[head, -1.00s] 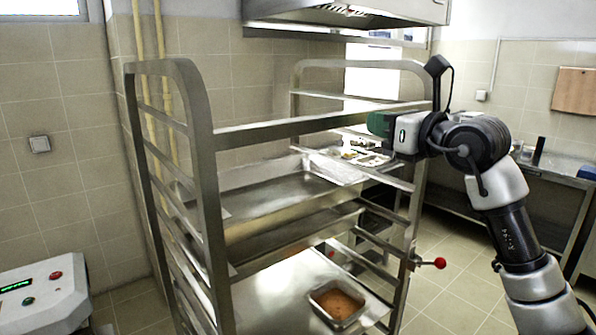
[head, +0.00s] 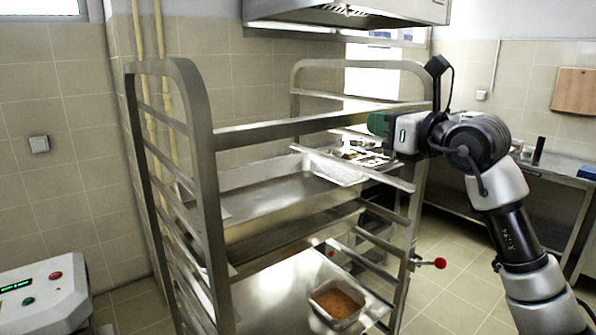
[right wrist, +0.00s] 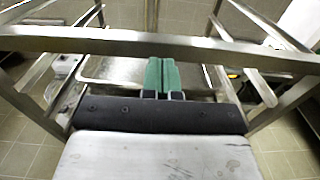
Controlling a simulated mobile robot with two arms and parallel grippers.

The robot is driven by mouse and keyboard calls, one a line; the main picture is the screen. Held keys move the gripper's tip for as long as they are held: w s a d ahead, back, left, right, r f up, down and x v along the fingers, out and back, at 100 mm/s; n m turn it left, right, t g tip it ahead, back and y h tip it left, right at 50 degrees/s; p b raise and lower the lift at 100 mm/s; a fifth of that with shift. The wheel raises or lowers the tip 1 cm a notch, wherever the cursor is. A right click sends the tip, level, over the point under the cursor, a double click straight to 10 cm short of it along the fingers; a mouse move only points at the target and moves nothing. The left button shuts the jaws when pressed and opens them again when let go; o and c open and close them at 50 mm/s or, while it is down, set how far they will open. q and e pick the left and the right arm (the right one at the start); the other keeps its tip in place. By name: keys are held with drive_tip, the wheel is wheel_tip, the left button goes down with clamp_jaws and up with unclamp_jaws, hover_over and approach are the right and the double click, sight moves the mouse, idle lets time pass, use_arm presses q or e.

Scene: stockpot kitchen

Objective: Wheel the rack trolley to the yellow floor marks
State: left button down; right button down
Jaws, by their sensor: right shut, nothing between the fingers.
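The steel rack trolley (head: 196,150) fills the middle of the head view. It carries wide steel trays (head: 265,212), and a small pan of orange-brown food (head: 337,303) sits low in it. My right gripper (head: 378,123) is at the trolley's right side, near the top crossbar. In the right wrist view its green fingers (right wrist: 162,75) are together and empty, with their tips close to the steel crossbar (right wrist: 160,46). I cannot tell whether they touch it. No yellow floor marks show. My left gripper is out of view.
A white control box (head: 42,297) stands at the lower left, by the tiled wall. A steel counter (head: 550,178) runs along the right. A range hood (head: 345,12) hangs above. Tiled floor (head: 450,290) is open between trolley and counter.

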sight(359, 116)
idle(0.4)
drive_tip(key=shift+p+x, duration=0.55)
drive_tip(key=shift+x, duration=0.75)
drive_tip(key=shift+w+a+r+p, duration=0.25)
drive_tip(key=shift+w+a+p, duration=0.3)
drive_tip(key=shift+w, duration=0.15)
drive_tip(key=p+x, duration=0.1)
drive_tip(key=x, duration=0.3)
drive_tip(key=shift+w+a+f+p, duration=0.1)
drive_tip(key=shift+a+p, duration=0.1)
drive_tip(key=shift+p, duration=0.1)
drive_tip(key=p+x, duration=0.1)
drive_tip(key=x, duration=0.2)
drive_tip(key=shift+w+a+f, duration=0.1)
drive_tip(key=shift+w+f, duration=0.05)
